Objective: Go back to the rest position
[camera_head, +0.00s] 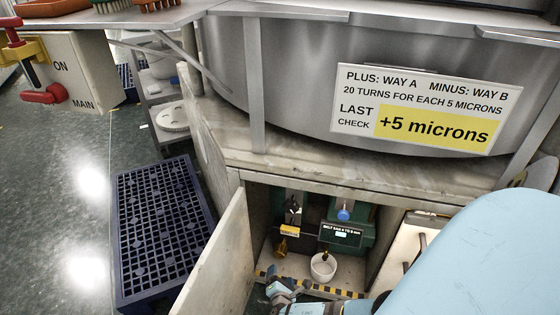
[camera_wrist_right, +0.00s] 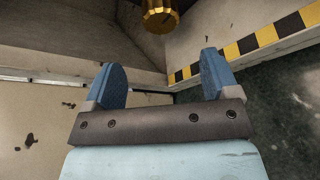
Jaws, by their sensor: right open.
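My right gripper (camera_head: 283,290) is low in front of the open cabinet under the large steel drum, at the bottom of the head view. In the right wrist view its two blue fingers (camera_wrist_right: 162,78) stand apart with nothing between them. A brass knob (camera_wrist_right: 160,14) shows beyond the fingertips, apart from them. My light-blue right arm covers the lower right. My left gripper is in neither view.
The cabinet door (camera_head: 222,262) stands open on the left. Inside are a green unit (camera_head: 346,236) and a white cup (camera_head: 323,267), behind a yellow-black striped edge (camera_head: 330,290). A blue crate (camera_head: 160,225) lies on the floor. Floor at far left is clear.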

